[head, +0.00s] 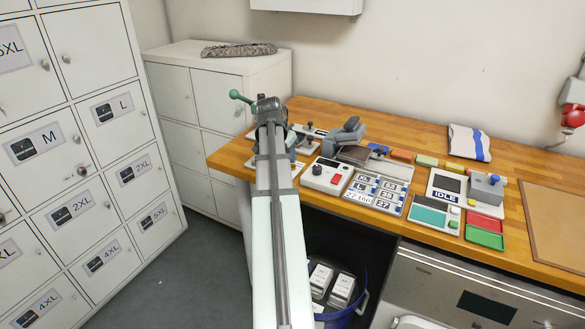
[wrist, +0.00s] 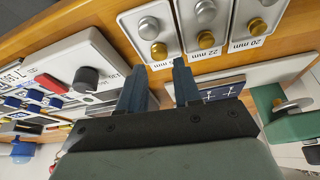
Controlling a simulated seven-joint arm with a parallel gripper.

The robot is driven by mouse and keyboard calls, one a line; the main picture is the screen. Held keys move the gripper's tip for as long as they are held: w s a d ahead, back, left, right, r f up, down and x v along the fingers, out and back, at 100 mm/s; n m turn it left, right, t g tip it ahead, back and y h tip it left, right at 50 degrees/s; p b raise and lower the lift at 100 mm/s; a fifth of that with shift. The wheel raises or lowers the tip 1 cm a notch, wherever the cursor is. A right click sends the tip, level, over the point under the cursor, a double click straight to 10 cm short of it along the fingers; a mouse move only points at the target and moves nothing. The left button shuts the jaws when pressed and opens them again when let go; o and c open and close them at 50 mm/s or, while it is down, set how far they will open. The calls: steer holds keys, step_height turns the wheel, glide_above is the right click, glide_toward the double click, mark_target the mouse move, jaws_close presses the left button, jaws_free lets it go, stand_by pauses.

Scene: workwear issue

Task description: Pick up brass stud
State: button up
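In the wrist view, three brass studs lie in the near ends of grey trays: one in the left tray (wrist: 159,51), one in the middle tray (wrist: 206,40) and one in the right tray (wrist: 257,26). A silver stud (wrist: 149,27) sits beyond the left brass one, with others in the other trays. My gripper (wrist: 159,66) is open, with its two dark blue fingers apart and nothing visible between them. Its fingertips appear just short of the left tray; their height above the bench is unclear.
A white control box with a black knob (wrist: 86,79) is left of the fingers. A green block with a metal disc (wrist: 293,104) is at the right. In the head view the wooden bench (head: 470,148) also holds a grey clamp-like device (head: 345,133) and a folded cloth (head: 468,143).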

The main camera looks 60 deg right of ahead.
mark_target(292, 165)
steer(key=shift+x, duration=2.5)
steer(key=shift+d, duration=0.15)
steer(key=shift+c, duration=0.3)
jaws_close()
